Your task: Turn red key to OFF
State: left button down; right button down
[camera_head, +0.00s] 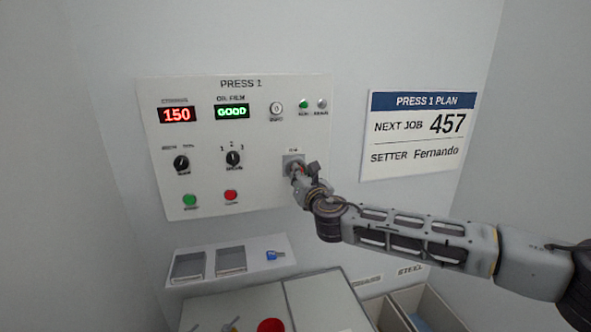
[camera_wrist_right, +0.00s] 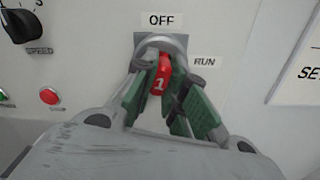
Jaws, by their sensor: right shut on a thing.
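The red key (camera_wrist_right: 160,74), marked with a 1, sits in a round keyswitch on a grey square plate (camera_wrist_right: 178,40) on the press panel. In the head view my right gripper (camera_head: 300,175) is at the panel's lower right and covers most of the key. The key appears close to upright, leaning slightly. My left gripper is not in view.
The PRESS 1 panel (camera_head: 240,190) carries displays, knobs and buttons; a red button (camera_head: 231,195) is left of the gripper. A plan sign (camera_head: 410,165) hangs right of the panel. Below is a small shelf (camera_head: 205,283) with a blue key-like item (camera_head: 275,255), above a cabinet (camera_head: 322,302).

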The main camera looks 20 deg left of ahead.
jog(key=n, duration=0.3)
jog(key=shift+n, duration=0.3)
jog(key=c, duration=1.4)
grip_release()
jog(key=shift+w+d, duration=0.1)
jog(key=shift+o, duration=0.2)
jog(key=v, duration=1.2)
